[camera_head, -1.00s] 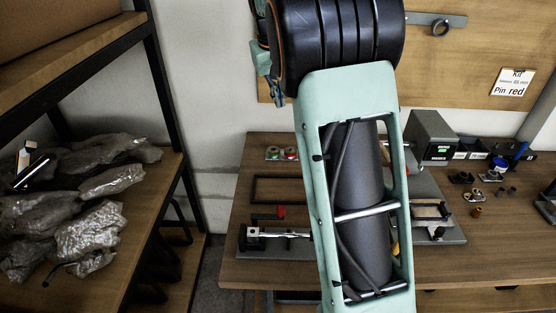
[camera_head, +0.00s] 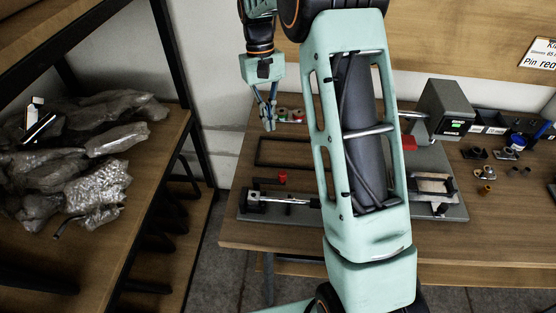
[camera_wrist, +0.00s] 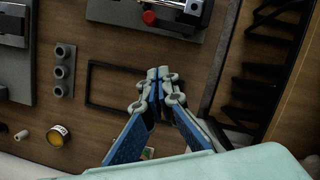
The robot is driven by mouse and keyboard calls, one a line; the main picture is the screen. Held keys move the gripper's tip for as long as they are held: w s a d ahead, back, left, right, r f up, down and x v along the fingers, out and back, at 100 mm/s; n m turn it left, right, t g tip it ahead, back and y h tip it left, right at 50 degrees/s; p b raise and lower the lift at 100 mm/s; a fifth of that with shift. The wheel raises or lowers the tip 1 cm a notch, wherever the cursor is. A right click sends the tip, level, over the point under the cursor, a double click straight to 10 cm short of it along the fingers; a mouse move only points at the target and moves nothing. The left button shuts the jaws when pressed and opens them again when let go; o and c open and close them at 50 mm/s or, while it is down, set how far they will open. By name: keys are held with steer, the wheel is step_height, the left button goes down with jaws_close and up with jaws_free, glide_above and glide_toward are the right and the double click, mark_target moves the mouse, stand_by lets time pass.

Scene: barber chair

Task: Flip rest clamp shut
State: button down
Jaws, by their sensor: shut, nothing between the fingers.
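The fixture with a red knob (camera_head: 282,177) and a silver bar (camera_head: 285,199) sits on the left of a grey base plate (camera_head: 245,215) on the bench. In the wrist view the red knob (camera_wrist: 149,18) shows at the top, beside dark and metal parts. I cannot tell which part is the rest clamp or whether it is open. My gripper (camera_head: 268,124) is shut and empty above the bench's left part, behind the fixture in the head view. In the wrist view its fingertips (camera_wrist: 160,74) meet over the thin black frame, apart from the knob.
A thin black rectangular frame (camera_head: 262,152) lies behind the fixture. My arm hides the middle of the bench. A grey box (camera_head: 446,108) and small parts (camera_head: 487,173) stand at right. A shelf with wrapped bags (camera_head: 85,160) is at left, across a gap.

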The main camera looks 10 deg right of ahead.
steer(key=s+d+f+p, duration=0.1)
steer(key=s+f, duration=0.5)
steer(key=f, duration=0.3)
steer(key=shift+s+f+p, duration=0.2)
steer(key=shift+f+p, duration=0.1)
steer(key=shift+p, duration=0.05)
